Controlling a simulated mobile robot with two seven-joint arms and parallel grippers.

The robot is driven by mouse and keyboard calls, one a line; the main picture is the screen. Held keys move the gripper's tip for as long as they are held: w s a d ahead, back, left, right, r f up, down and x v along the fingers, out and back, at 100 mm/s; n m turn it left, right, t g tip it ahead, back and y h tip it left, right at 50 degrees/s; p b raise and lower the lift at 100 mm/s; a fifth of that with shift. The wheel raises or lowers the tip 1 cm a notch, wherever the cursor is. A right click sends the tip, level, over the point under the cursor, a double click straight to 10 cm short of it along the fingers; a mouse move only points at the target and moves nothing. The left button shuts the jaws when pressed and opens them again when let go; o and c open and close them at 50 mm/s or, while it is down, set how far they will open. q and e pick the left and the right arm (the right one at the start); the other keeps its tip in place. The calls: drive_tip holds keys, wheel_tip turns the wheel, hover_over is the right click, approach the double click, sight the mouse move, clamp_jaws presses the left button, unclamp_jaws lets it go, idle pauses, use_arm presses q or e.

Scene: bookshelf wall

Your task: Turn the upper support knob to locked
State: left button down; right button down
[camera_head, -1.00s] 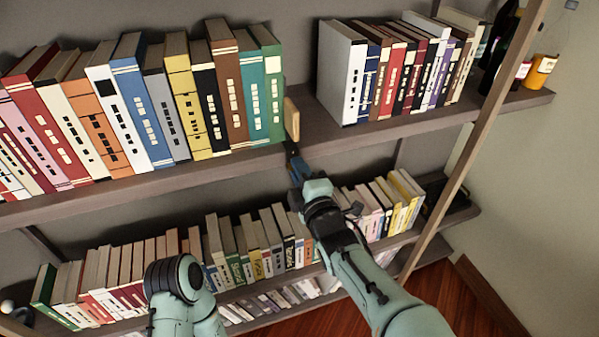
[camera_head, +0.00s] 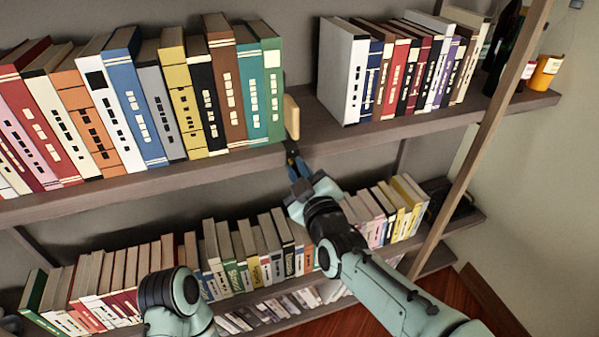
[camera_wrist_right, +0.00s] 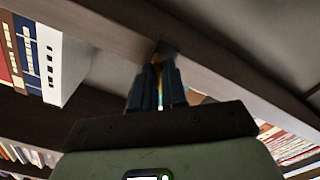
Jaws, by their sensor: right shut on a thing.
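The upper support knob shows only as a small dark piece (camera_head: 289,145) at the front edge of the upper shelf, just below the tan bookend (camera_head: 292,118). My right gripper (camera_head: 294,162) reaches up to it from below and is shut on it. In the right wrist view the dark fingers (camera_wrist_right: 158,88) are close together at the shelf edge, with a thin yellowish strip between them and a dark mount (camera_wrist_right: 168,47) at their tips. The fingers hide most of the knob, and I cannot read its setting. My left gripper is out of view.
The upper shelf (camera_head: 225,166) holds a left row of books ending at a green book (camera_head: 272,90) beside the bookend, then a gap, then a right row starting with a white book (camera_head: 342,75). A lower shelf of books lies below. A slanted upright (camera_head: 480,140) stands at right.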

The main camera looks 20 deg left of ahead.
drive_tip(key=shift+m, duration=0.3)
drive_tip(key=c, duration=1.2)
unclamp_jaws()
drive_tip(key=p+v, duration=0.1)
drive_tip(key=v, duration=1.2)
drive_tip(key=shift+s+d, duration=0.2)
